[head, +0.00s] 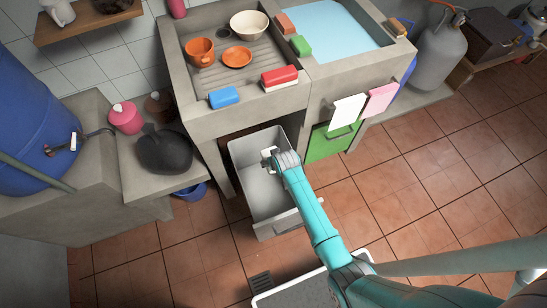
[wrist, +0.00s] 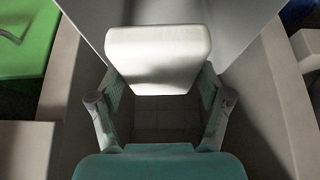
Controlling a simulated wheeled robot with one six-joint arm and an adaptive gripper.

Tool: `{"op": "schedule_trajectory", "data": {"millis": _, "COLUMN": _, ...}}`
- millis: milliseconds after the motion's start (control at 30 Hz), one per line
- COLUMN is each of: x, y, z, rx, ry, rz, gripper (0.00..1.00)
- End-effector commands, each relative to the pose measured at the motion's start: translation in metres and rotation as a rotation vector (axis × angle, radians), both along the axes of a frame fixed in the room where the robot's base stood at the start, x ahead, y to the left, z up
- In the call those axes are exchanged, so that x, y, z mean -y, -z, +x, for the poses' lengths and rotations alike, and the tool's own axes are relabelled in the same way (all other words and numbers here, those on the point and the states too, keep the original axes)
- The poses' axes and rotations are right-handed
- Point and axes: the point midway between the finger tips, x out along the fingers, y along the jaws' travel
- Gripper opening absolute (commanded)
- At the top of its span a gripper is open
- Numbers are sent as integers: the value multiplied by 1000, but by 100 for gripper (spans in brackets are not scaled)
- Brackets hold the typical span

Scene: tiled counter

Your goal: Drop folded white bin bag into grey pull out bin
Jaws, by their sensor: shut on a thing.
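The grey pull-out bin (head: 243,151) stands open under the sink counter in the head view. Its grey inner wall also shows in the wrist view (wrist: 237,22). My gripper (head: 274,159) is over the bin's opening in the head view. In the wrist view my gripper (wrist: 160,98) is shut on the folded white bin bag (wrist: 158,50), a pale, rounded block between the two fingers. The bag's small white edge also shows at the gripper tip in the head view (head: 267,152). How far the bag is above the bin floor I cannot tell.
The concrete counter (head: 215,128) overhangs the back of the bin. A dark pot (head: 164,150) and blue bucket (head: 190,192) are left. The tiled floor at right is clear.

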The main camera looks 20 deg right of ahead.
Motion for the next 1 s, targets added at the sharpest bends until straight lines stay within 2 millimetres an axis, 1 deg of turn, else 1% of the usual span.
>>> {"op": "schedule_trajectory", "data": {"millis": 100, "x": 0, "y": 14, "z": 0, "rx": -2, "ry": 0, "rz": 0, "gripper": 53}}
{"op": "schedule_trajectory", "data": {"millis": 300, "x": 0, "y": 31, "z": 0, "rx": -1, "ry": 0, "rz": 0, "gripper": 53}}
{"op": "schedule_trajectory", "data": {"millis": 467, "x": 0, "y": 36, "z": 0, "rx": -1, "ry": 0, "rz": 0, "gripper": 53}}
{"op": "schedule_trajectory", "data": {"millis": 733, "x": 0, "y": 37, "z": 0, "rx": 0, "ry": 0, "rz": 0, "gripper": 53}}
{"op": "schedule_trajectory", "data": {"millis": 767, "x": 0, "y": 37, "z": 0, "rx": 0, "ry": 0, "rz": 0, "gripper": 85}}
{"op": "schedule_trajectory", "data": {"millis": 800, "x": 0, "y": 37, "z": 0, "rx": 0, "ry": 0, "rz": 0, "gripper": 95}}
{"op": "schedule_trajectory", "data": {"millis": 833, "x": 0, "y": 37, "z": 0, "rx": 0, "ry": 0, "rz": 0, "gripper": 100}}
{"op": "schedule_trajectory", "data": {"millis": 1000, "x": 0, "y": 37, "z": 0, "rx": -1, "ry": 0, "rz": 0, "gripper": 100}}
